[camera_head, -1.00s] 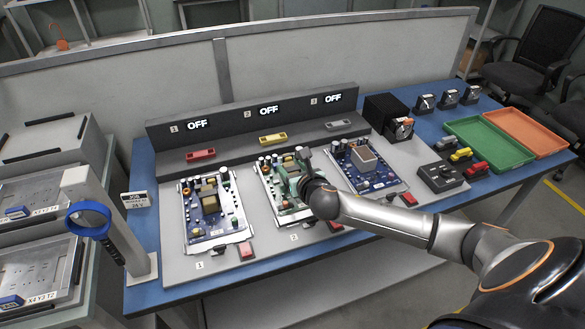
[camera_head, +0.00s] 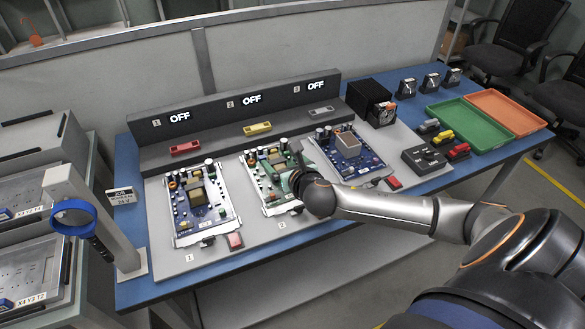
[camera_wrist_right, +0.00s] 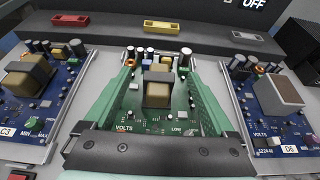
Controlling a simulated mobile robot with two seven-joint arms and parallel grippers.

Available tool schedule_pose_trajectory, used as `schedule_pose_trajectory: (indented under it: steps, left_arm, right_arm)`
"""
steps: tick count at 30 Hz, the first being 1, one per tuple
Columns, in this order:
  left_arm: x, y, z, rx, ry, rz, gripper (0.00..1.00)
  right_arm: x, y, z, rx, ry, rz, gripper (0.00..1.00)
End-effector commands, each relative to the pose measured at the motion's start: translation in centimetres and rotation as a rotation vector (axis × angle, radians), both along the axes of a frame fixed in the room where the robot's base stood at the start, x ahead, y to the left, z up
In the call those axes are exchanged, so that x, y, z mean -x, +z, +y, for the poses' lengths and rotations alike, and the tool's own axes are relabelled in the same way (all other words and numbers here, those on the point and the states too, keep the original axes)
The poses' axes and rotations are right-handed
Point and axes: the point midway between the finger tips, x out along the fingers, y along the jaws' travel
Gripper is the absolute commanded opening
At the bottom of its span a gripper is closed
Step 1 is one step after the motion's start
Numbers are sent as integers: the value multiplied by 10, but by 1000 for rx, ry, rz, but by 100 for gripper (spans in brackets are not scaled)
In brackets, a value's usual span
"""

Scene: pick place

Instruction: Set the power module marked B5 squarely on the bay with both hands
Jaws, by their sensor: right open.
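Three power modules stand on the grey bench plate. The left one (camera_head: 195,200) is blue and its label reads C3 in the right wrist view (camera_wrist_right: 40,92). The middle one (camera_head: 257,184) is green; no label on it is readable. The right one (camera_head: 347,163) is blue and reads D6 in the right wrist view (camera_wrist_right: 275,100). No B5 mark is readable. My right gripper (camera_wrist_right: 160,78) is open, its green fingers along both sides of the middle module, which shows between them (camera_wrist_right: 158,120). Contact cannot be told. In the head view my wrist hides part of that module. My left gripper is not in view.
A dark console (camera_head: 235,117) with OFF displays runs behind the modules. A black box (camera_head: 366,97), a switch box (camera_head: 424,159), a green tray (camera_head: 478,135) and an orange tray (camera_head: 505,112) are at right. A post with a blue ring magnifier (camera_head: 73,217) stands at left.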

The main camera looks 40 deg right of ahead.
Motion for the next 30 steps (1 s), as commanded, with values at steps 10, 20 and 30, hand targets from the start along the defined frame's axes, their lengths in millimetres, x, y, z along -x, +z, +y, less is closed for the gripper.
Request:
schedule_pose_trajectory:
  steps: [10, 20, 30]
  left_arm:
    - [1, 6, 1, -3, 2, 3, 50]
    - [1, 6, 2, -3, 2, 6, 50]
    - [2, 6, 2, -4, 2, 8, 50]
  right_arm:
    - [58, 25, 14, 1, 2, 1, 90]
    - [74, 32, 17, -1, 0, -1, 90]
    - [73, 32, 17, -1, 0, -1, 90]
